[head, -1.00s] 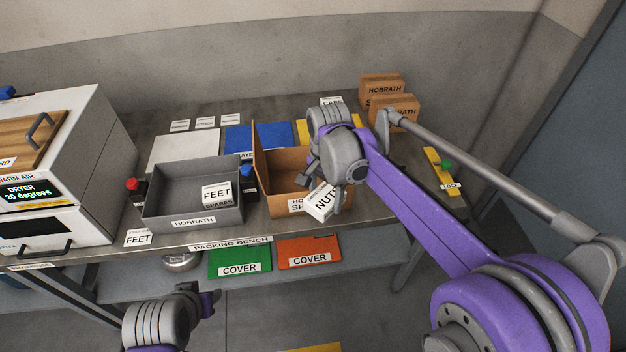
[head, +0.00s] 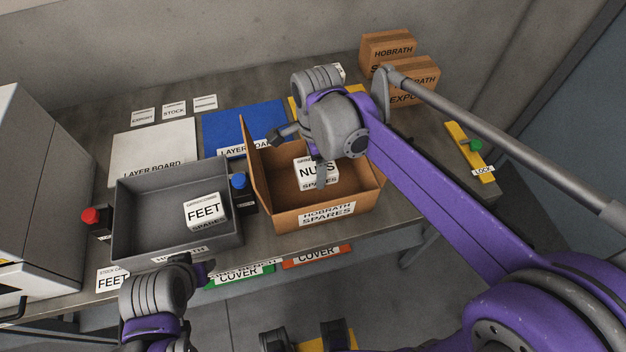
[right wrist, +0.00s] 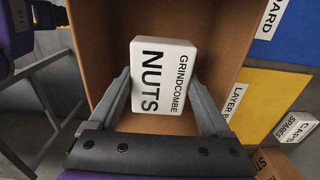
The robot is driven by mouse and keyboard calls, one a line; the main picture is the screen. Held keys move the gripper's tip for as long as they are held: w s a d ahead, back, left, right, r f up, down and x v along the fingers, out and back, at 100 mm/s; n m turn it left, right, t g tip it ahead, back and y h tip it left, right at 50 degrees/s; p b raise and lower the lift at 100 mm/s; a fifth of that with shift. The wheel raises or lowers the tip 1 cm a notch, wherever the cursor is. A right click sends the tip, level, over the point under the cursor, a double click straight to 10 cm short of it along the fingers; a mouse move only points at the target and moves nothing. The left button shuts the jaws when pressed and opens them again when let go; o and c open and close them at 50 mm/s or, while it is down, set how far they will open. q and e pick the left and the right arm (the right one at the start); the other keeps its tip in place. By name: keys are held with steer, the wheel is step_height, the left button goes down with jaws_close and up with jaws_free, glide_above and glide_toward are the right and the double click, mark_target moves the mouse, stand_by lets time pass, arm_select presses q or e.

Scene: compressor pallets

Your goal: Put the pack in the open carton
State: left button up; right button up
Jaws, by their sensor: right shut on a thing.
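The white pack labelled NUTS (head: 318,176) is between the fingers of my right gripper (head: 321,170), which is shut on it. In the right wrist view the pack (right wrist: 163,76) lies between the two grey fingers (right wrist: 162,88), with the carton's brown inside around it. The open carton (head: 283,219), labelled HOBRATH SPARES, stands on the bench with a flap raised on its left. The pack shows within the carton's opening; I cannot tell whether it touches the floor. My left wrist shows at the lower left; its fingers are not clear.
Left of the carton stands a grey tray (head: 125,225) with a FEET pack (head: 205,211). A blue layer board (head: 240,127) lies behind. Closed cartons (head: 412,82) stand at the back right, near a yellow lock bar (head: 468,150).

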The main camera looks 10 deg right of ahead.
mark_target(316, 191)
steer(key=shift+s+d+f, duration=0.1)
steer(key=shift+s+f, duration=0.1)
steer(key=shift+f, duration=1)
arm_select(q)
steer(key=shift+s+f, duration=0.2)
steer(key=shift+f, duration=0.1)
arm_select(e)
steer(key=shift+w+f, duration=0.1)
steer(key=shift+f, duration=2.15)
arm_select(q)
steer(key=shift+b, duration=0.3)
steer(key=shift+f, duration=0.15)
arm_select(e)
steer(key=shift+f, duration=0.2)
steer(key=o, duration=1.3)
arm_select(q)
steer(key=shift+r, duration=0.2)
arm_select(e)
steer(key=shift+r, duration=0.25)
arm_select(q)
steer(key=shift+w+r+p, duration=0.2)
steer(key=shift+r+p, duration=0.4)
arm_select(e)
step_height(316, 191, up, 12)
